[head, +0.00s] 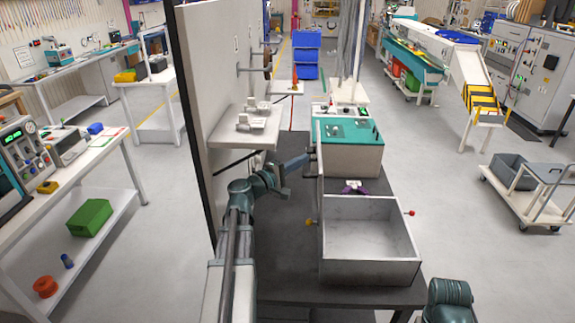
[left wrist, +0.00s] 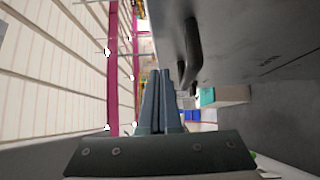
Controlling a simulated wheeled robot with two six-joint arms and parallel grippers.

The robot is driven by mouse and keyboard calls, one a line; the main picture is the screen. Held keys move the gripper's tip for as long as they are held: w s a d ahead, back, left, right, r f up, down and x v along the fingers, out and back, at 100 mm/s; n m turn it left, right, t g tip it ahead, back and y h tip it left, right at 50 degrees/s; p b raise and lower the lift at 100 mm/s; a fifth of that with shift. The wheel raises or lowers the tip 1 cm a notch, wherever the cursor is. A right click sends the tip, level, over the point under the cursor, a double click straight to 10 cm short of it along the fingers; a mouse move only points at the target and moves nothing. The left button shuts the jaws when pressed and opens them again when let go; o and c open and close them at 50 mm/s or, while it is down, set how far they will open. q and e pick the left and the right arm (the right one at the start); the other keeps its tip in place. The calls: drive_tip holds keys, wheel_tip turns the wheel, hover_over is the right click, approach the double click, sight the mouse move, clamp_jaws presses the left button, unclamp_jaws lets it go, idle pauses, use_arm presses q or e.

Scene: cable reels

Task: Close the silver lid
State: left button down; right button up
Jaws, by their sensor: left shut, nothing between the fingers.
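An open silver box (head: 368,275) stands on the dark table, its inside empty. A thin upright panel (head: 319,178), seen nearly edge-on at the box's left side, looks like the silver lid standing open. In the left wrist view, a grey metal panel with a dark handle (left wrist: 192,45) fills the upper right; it may be this lid. My left gripper (head: 311,153) is at the panel's left side near its far end; I cannot tell whether it touches. In the left wrist view its fingers (left wrist: 161,75) are together and empty. My right gripper is out of view.
A teal-topped box (head: 350,132) stands behind the silver box, with a small purple object (head: 353,187) between them. A yellow knob (head: 309,222) and a red knob (head: 410,212) flank the silver box.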

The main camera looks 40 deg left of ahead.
use_arm(q)
drive_tip(key=shift+w+d+r, duration=0.1)
drive_tip(key=shift+w+d, duration=0.4)
drive_tip(key=shift+d, duration=0.4)
